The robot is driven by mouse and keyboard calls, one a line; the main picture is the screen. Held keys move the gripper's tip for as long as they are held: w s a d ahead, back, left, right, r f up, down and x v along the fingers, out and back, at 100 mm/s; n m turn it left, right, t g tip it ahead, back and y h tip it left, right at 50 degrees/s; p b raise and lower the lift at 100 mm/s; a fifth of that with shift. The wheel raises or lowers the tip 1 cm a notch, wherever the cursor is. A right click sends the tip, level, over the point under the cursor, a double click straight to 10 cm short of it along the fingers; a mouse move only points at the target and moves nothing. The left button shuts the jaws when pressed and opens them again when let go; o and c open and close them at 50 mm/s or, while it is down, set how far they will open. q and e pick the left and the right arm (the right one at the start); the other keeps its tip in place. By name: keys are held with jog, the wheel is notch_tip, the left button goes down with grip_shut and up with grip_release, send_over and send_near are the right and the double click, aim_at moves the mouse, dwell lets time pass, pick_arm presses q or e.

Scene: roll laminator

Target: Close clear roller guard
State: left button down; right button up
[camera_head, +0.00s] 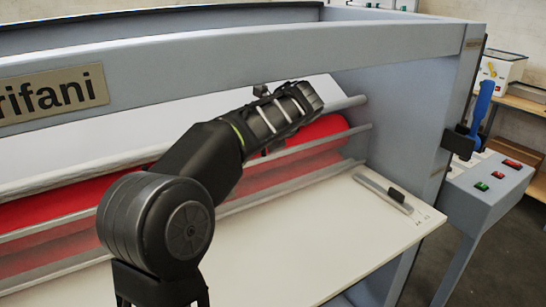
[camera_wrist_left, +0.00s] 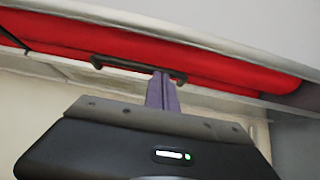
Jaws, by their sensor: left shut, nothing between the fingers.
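The clear roller guard (camera_head: 262,180) is a see-through panel with grey edge rails, running along the front of the red roller (camera_head: 335,127) in the head view. In the left wrist view a dark bar handle (camera_wrist_left: 112,63) lies across the picture below the red roller. My left gripper's purple fingers (camera_wrist_left: 162,78) are shut and empty, with their tips at the handle's right part in that view; I cannot tell whether they touch it. In the head view my left wrist reaches over the roller opening and hides the fingertips. My right gripper is not in view.
The cream feed table (camera_head: 300,240) is in front of the rollers, with a metal strip with a black knob (camera_head: 396,195) at its right. A grey frame beam (camera_head: 240,55) spans above. A control box (camera_head: 490,185) with buttons and a blue-handled tool (camera_head: 482,105) are at the right.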

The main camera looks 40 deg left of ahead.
pick_arm(q)
jog(key=s+d+r+p, duration=0.1)
jog(key=s+d+p, duration=0.2)
jog(key=d, duration=0.9)
jog(key=shift+s+d+r+p, duration=0.2)
jog(key=shift+s+d+p, duration=0.15)
jog(key=shift+s, duration=0.7)
